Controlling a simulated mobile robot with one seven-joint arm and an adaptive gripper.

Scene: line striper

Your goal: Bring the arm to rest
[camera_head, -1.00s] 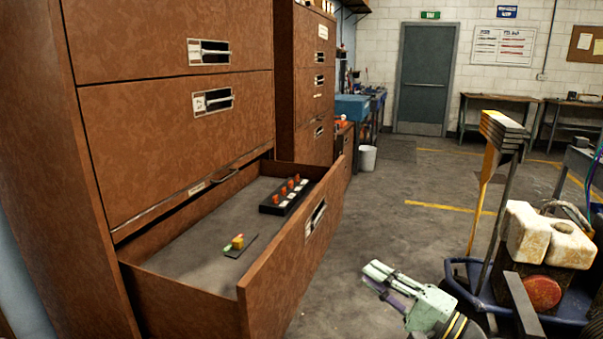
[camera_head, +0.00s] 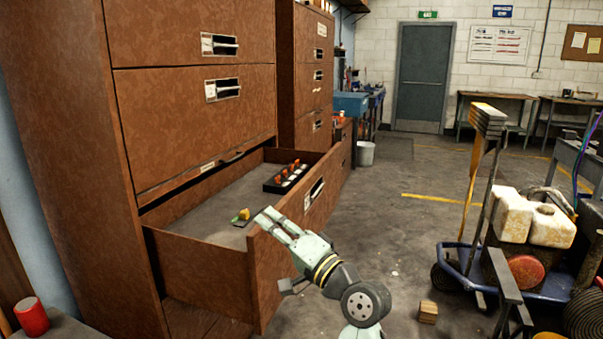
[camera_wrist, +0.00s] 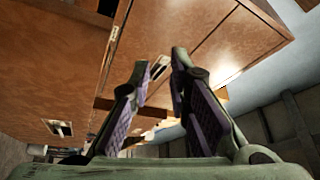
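My gripper (camera_head: 268,219) is in front of the open drawer's front panel (camera_head: 298,220), near its top edge in the head view. I cannot tell whether it touches the panel. In the wrist view my gripper (camera_wrist: 160,62) shows two purple-padded fingers apart, with nothing held between them. My arm rises from the bottom of the head view, and its lower part is cut off.
The drawer holds a black rack (camera_head: 288,178) with orange-topped pieces and a yellow block (camera_head: 243,214). A blue cart (camera_head: 470,270) stands right. A wooden block (camera_head: 428,312) lies on the floor. A red cylinder (camera_head: 31,317) stands lower left. Floor between is mostly clear.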

